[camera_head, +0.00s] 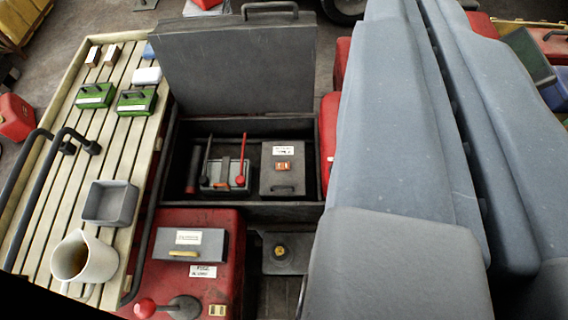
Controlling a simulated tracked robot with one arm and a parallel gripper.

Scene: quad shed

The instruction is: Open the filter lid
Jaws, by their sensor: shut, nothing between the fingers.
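Several lidded parts show, and their labels are too small to read, so I cannot tell which one is the filter lid. A dark box with a flat lid (283,163) sits in the right half of the open black compartment. It has a white label, an orange patch and a small handle at its front, and its lid looks shut. A grey lid (208,246) with a white label and a yellow handle lies shut on the red body (222,219). The compartment's large dark lid (240,68) stands raised at the back. My gripper is not in view.
A grey block with red and black levers (223,175) sits left in the compartment. A slatted rack (120,140) on the left holds green boxes, a grey tray (110,204) and a cream jug (85,260). A red-knobbed lever (146,308) stands in front. A long blue-grey seat (395,150) blocks the right.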

